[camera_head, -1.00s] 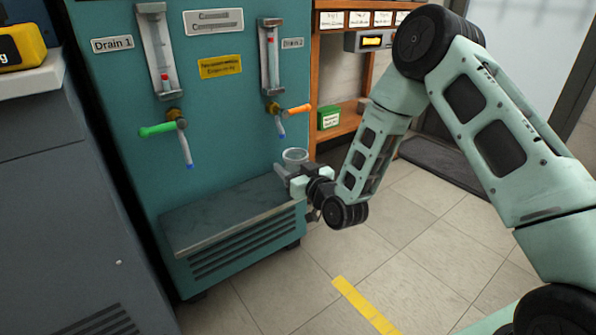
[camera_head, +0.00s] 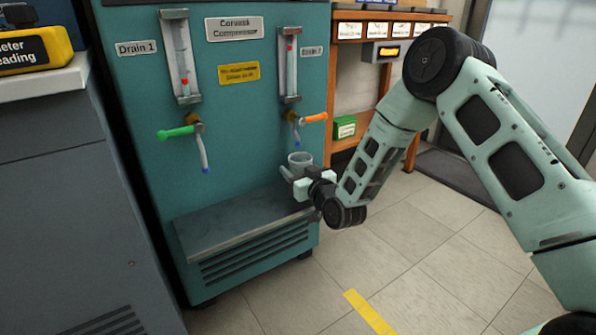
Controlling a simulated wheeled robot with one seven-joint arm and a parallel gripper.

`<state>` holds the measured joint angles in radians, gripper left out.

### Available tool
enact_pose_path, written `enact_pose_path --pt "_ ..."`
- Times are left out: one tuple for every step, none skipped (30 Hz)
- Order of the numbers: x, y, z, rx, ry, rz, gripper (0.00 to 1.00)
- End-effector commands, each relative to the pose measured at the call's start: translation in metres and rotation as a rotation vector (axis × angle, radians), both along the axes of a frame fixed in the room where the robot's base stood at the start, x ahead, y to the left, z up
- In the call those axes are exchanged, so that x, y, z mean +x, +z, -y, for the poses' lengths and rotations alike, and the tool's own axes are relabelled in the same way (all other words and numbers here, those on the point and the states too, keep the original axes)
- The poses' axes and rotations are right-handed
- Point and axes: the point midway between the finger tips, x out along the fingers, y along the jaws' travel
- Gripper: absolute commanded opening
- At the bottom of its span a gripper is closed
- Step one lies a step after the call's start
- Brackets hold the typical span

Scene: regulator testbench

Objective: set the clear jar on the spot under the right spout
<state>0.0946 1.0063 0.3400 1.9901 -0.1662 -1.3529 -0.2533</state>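The clear jar (camera_head: 300,159) is upright at my gripper (camera_head: 294,178), near the right end of the compressor's ledge. My gripper's fingers appear closed around the jar's lower part, reaching in from the right. The right spout (camera_head: 297,134), below the orange handle (camera_head: 316,117), is a short tube with a blue tip, just above and slightly left of the jar. The ledge (camera_head: 240,222) under the spouts is bare. Whether the jar touches the ledge or hangs just above it I cannot tell.
The left spout (camera_head: 204,157) hangs below a green handle (camera_head: 176,132). The teal compressor panel (camera_head: 236,110) stands behind the ledge. A grey cabinet (camera_head: 60,210) stands at left. A wooden shelf (camera_head: 345,143) with a green box (camera_head: 345,127) stands behind my arm.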

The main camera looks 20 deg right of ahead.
Motion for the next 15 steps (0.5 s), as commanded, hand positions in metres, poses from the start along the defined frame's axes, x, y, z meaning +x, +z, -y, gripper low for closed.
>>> enact_pose_path --pt "0.0 0.0002 0.0 0.0 0.0 0.0 0.29" --pt "0.0 0.0002 0.0 0.0 0.0 0.0 0.29" --pt "0.0 0.0002 0.0 0.0 0.0 0.0 0.29" --pt "-0.0001 0.0001 0.0 0.0 0.0 0.0 0.29" --pt "-0.0001 0.0 0.0 0.0 0.0 0.0 0.29" --pt "-0.0001 -0.0003 0.0 0.0 0.0 0.0 0.29" --pt "-0.0001 -0.0006 0.0 0.0 0.0 0.0 0.29" --pt "-0.0001 -0.0009 0.0 0.0 0.0 0.0 0.29" --pt "-0.0001 -0.0013 0.0 0.0 0.0 0.0 0.29" --pt "-0.0001 -0.0016 -0.0001 0.0 0.0 0.0 0.29" --pt "-0.0001 -0.002 0.0 0.0 0.0 0.0 0.29" --pt "-0.0001 -0.0025 -0.0001 0.0 0.0 0.0 0.29" --pt "-0.0001 -0.0029 -0.0001 0.0 0.0 0.0 0.29" --pt "-0.0001 -0.0032 0.0 0.0 0.0 0.001 0.29" --pt "-0.0001 -0.0037 -0.0001 0.0 0.0 0.001 0.29"
